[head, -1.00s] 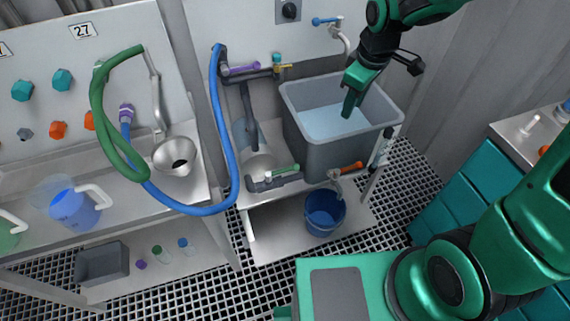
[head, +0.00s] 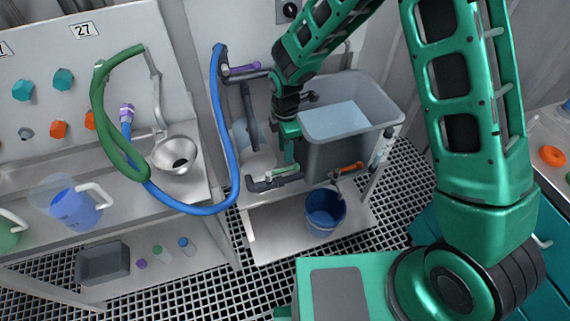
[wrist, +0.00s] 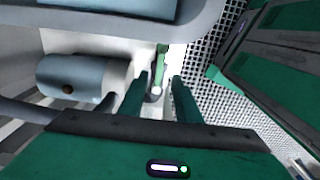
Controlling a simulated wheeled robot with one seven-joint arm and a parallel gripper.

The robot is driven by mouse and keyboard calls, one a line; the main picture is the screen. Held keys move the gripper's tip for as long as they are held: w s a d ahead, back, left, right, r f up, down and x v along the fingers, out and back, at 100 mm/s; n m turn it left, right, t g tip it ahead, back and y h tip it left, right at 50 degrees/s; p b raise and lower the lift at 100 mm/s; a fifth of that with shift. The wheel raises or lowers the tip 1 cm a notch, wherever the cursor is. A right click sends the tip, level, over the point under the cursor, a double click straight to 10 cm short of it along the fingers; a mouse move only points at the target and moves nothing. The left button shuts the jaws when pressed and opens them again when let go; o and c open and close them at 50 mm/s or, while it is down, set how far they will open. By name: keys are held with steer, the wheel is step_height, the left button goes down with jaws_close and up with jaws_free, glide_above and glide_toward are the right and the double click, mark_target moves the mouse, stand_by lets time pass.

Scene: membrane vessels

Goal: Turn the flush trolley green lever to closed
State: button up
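The green lever (head: 284,171) sits on a dark grey pipe (head: 262,184) at the front edge of the flush trolley (head: 243,203). In the head view the lever lies roughly along the pipe. My gripper (head: 290,158) points down just above the lever, left of the grey tank (head: 345,150). In the wrist view my gripper (wrist: 161,80) is open, and the green lever (wrist: 161,62) shows in the gap between its two fingers. I cannot tell whether a finger touches the lever.
The grey tank with water stands close right of my gripper. An orange lever (head: 347,168) sits right along the front edge, above a blue bucket (head: 325,210). A blue hose (head: 229,150) hangs to the left. A purple lever (head: 242,70) is behind.

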mark_target(286, 169)
step_height(286, 169, down, 8)
steer(key=shift+f, duration=0.1)
steer(key=shift+c, duration=0.5)
jaws_close()
steer(key=shift+a, duration=0.2)
steer(key=shift+d, duration=0.15)
